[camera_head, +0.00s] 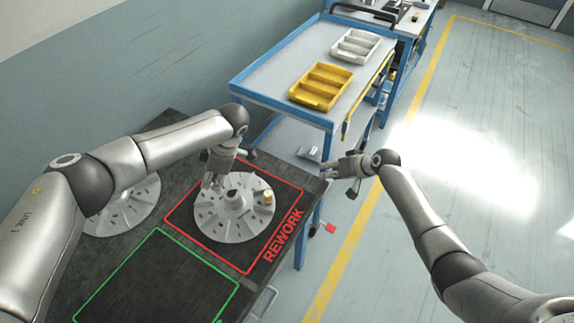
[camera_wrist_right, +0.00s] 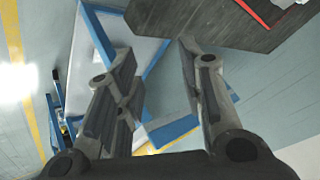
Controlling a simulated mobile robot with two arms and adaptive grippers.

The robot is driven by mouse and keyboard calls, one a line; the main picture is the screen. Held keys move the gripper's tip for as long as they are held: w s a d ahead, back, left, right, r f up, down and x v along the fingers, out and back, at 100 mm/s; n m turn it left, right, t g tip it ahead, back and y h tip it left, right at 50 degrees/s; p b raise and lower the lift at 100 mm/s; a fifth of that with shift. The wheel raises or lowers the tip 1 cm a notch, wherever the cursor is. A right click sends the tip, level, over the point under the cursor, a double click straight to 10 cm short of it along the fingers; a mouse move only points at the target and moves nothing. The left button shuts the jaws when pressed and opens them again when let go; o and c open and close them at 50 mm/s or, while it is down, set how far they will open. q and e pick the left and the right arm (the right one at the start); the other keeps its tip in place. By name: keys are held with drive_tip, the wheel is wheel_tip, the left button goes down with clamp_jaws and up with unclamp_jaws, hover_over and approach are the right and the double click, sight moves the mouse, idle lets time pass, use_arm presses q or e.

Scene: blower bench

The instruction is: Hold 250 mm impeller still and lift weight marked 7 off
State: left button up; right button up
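A grey impeller (camera_head: 222,216) with a raised hub lies inside the red REWORK outline on the dark bench. A small brass-coloured weight (camera_head: 267,197) sits on its right side; its marking is too small to read. My left gripper (camera_head: 211,184) is over the impeller's upper left part, fingers pointing down; I cannot tell whether it touches it or how wide its fingers are. My right gripper (camera_head: 332,168) is off the bench's right edge, apart from the impeller. In the right wrist view its two fingers (camera_wrist_right: 160,75) are spread with nothing between them.
A second impeller (camera_head: 125,212) lies on the bench at the left, partly behind my left arm. A green outline (camera_head: 160,290) marks an empty area in front. A blue-framed cart (camera_head: 265,78) behind carries a yellow bin (camera_head: 321,87) and a white bin (camera_head: 356,46). The floor at right is clear.

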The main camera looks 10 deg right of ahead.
use_arm(q)
approach(205, 199)
drive_tip(key=a+f, duration=0.1)
drive_tip(key=f, duration=0.1)
drive_tip(key=s+a+f, duration=0.1)
drive_tip(key=s+f, duration=0.1)
drive_tip(key=f, duration=0.1)
drive_tip(key=shift+s+a+f, duration=0.25)
drive_tip(key=shift+a+f, duration=0.1)
drive_tip(key=shift+a, duration=0.05)
use_arm(e)
drive_tip(key=s+a+r+n+g, duration=0.2)
drive_tip(key=a+r+n+g, duration=0.1)
drive_tip(key=a+r+n, duration=0.2)
drive_tip(key=s+a+r+n+g, duration=0.3)
drive_tip(key=a+r+n, duration=0.3)
drive_tip(key=n, duration=0.8)
drive_tip(key=a+g, duration=0.1)
drive_tip(key=a, duration=0.2)
drive_tip(key=shift+s+a+y, duration=0.15)
drive_tip(key=shift+a+y, duration=0.15)
drive_tip(key=shift+a, duration=0.05)
use_arm(q)
clamp_jaws()
drive_tip(key=shift+a+b, duration=0.1)
drive_tip(key=shift+b, duration=0.2)
use_arm(e)
drive_tip(key=shift+f, duration=0.25)
drive_tip(key=shift+c, duration=0.2)
